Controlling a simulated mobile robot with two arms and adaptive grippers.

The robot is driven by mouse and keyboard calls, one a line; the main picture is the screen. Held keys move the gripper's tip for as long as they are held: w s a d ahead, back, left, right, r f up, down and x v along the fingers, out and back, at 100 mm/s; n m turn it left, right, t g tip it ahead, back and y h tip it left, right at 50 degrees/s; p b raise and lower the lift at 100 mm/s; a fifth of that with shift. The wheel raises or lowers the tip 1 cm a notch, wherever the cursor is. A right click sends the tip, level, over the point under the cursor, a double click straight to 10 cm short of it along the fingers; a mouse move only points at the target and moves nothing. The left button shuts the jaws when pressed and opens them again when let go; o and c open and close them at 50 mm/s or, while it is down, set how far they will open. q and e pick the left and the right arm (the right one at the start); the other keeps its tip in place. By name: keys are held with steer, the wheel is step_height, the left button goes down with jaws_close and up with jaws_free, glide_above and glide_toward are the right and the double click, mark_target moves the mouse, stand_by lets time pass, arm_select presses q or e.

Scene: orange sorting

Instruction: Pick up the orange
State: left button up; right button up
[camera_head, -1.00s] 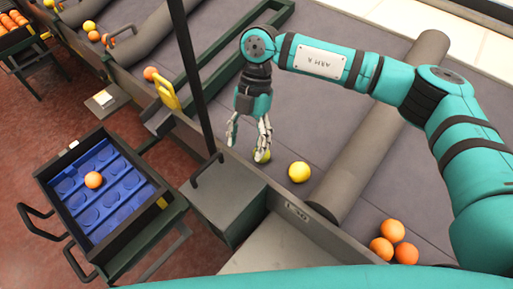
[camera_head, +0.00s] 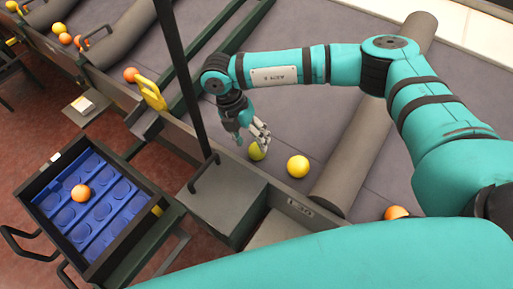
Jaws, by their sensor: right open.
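My right gripper (camera_head: 251,141) is open and points down over the grey belt. A second yellow fruit (camera_head: 298,166) lies just to the right. An orange (camera_head: 396,212) on the belt at the lower right is partly hidden by my arm. Another orange (camera_head: 81,193) sits in the blue tray insert at the left. One more orange (camera_head: 131,74) lies at the upper left. My left gripper is not in view.
The dark crate (camera_head: 37,213) with the blue insert (camera_head: 120,190) stands at the left, with most of its hollows empty. A dark post (camera_head: 180,80) rises left of my gripper. A grey roller (camera_head: 362,155) crosses the belt at right.

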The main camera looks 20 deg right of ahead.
mark_target(254, 146)
steer(key=x, duration=0.4)
steer(key=shift+s+p, duration=0.1)
steer(key=shift+p, duration=0.3)
steer(key=c, duration=0.9)
